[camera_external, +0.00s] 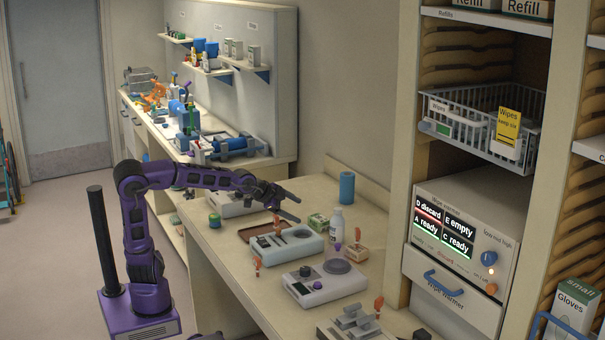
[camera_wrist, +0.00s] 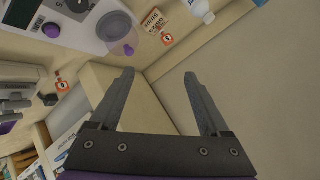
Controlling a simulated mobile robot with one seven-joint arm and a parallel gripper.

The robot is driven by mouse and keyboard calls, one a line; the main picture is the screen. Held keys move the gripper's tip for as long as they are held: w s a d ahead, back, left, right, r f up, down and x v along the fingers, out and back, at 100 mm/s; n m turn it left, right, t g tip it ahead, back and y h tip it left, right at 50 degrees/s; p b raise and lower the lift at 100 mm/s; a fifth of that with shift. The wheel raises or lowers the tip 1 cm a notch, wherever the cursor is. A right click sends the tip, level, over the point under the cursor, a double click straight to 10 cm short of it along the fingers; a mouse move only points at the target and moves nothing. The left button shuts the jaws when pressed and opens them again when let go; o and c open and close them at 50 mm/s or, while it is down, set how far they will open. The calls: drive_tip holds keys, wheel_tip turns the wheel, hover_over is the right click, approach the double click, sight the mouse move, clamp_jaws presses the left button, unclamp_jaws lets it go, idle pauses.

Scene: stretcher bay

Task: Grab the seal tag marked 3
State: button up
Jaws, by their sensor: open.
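Several orange-red seal tags stand on the bench in the external view: one by the tray (camera_external: 277,224), one at the front edge (camera_external: 257,264), one by a small carton (camera_external: 357,236) and one by the grey rack (camera_external: 378,304). The wrist view shows two tags with white label patches, one beside the lettered carton (camera_wrist: 167,38) and one near the grey fixture (camera_wrist: 61,85). The numbers are too small to read, so I cannot tell which is marked 3. My gripper (camera_external: 291,206) is open above the bench; its fingers (camera_wrist: 158,75) have nothing between them.
A white device with a round plate (camera_external: 325,284), a pale blue-grey device (camera_external: 288,246), a white bottle (camera_external: 336,223) and a blue cylinder (camera_external: 346,187) stand on the bench. A shelf unit with a warmer (camera_external: 464,225) rises at the right. Bare bench lies around the blue cylinder.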

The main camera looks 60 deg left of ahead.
drive_tip(key=w+r+m+t, duration=0.1)
drive_tip(key=w+r, duration=0.1)
drive_tip(key=w, duration=0.3)
drive_tip(key=n+t+h+b, duration=0.15)
drive_tip(key=n+b, duration=0.25)
drive_tip(key=n, duration=2.9)
hover_over(274, 216)
drive_tip(key=s+d, duration=0.2)
drive_tip(key=d, duration=0.4)
wheel_tip(274, 216, down, 14)
drive_tip(key=a+f+n, duration=0.2)
drive_tip(key=n, duration=0.2)
drive_tip(key=s+a+f+n+t, duration=0.1)
drive_tip(key=a+f+n, duration=0.1)
drive_tip(key=n, duration=0.2)
drive_tip(key=a+f+n+y, duration=0.1)
drive_tip(key=a+f+n, duration=0.1)
drive_tip(key=f+n, duration=0.1)
drive_tip(key=shift+s+n+t, duration=0.2)
drive_tip(key=shift+n+t, duration=0.15)
drive_tip(key=shift+n, duration=0.35)
drive_tip(key=shift+w+f, duration=0.15)
drive_tip(key=shift+b+x, duration=0.55)
drive_tip(key=shift+x, duration=3.05)
drive_tip(key=shift+c, duration=0.2)
